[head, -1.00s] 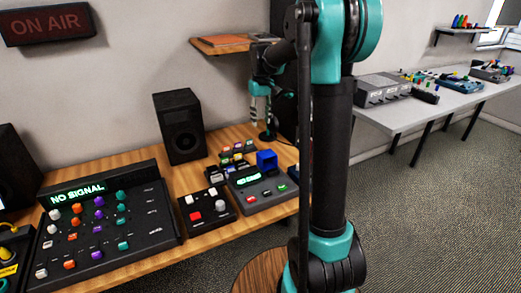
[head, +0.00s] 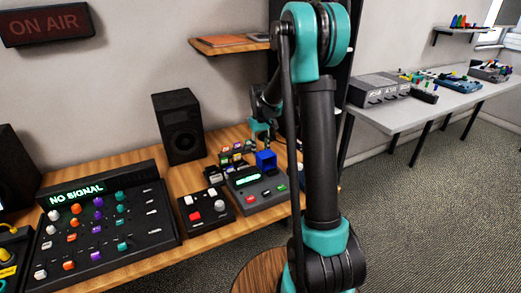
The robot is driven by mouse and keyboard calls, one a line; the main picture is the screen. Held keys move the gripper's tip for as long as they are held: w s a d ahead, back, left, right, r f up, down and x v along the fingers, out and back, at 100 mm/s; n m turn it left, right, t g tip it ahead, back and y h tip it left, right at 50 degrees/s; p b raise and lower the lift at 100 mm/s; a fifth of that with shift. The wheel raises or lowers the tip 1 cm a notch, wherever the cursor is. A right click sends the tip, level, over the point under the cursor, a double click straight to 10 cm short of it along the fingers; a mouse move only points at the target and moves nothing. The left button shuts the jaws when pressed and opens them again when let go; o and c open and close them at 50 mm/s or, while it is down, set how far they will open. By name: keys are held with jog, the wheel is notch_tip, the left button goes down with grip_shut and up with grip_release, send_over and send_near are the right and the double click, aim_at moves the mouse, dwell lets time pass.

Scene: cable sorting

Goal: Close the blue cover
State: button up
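The blue cover (head: 266,160) is a small boxy blue piece standing up at the back right of a dark grey device (head: 262,191) with a green lit display. It looks raised, though its hinge is too small to make out. My gripper (head: 264,138) points down just above and behind the blue cover. Its fingers are dark, tiny and partly hidden, so I cannot tell whether they are open or touch the cover.
A small button box (head: 206,207) stands left of the device, and a large mixer panel (head: 103,226) reading NO SIGNAL lies further left. A black speaker (head: 179,127) stands behind. A wooden shelf (head: 232,45) hangs above. Bare wooden tabletop (head: 140,150) shows left of the speaker.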

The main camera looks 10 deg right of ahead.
grip_shut()
jog(key=shift+r, duration=0.1)
dwell(0.5)
